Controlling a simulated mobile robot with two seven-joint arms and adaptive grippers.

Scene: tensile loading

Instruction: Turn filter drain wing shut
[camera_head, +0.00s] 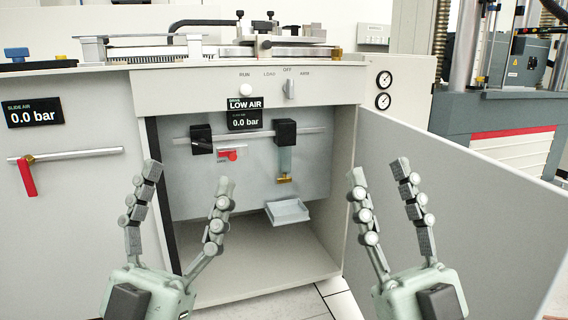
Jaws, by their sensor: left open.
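The filter (285,158) hangs under a black block (285,132) on the pipe inside the open cabinet. Its brass drain wing (284,180) is at the bottom of the bowl; its exact angle is too small to tell. A small grey tray (287,212) sits below it. My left gripper (189,172) is open and empty in front of the cabinet, left of the filter. My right gripper (380,168) is open and empty, right of the filter and in front of the open door. Neither gripper touches the filter.
The cabinet door (450,215) stands open to the right. A red valve handle (228,155) is on the pipe left of the filter. A red lever (27,178) hangs on the left panel. The displays (245,118) read LOW AIR and 0.0 bar. The cabinet floor is clear.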

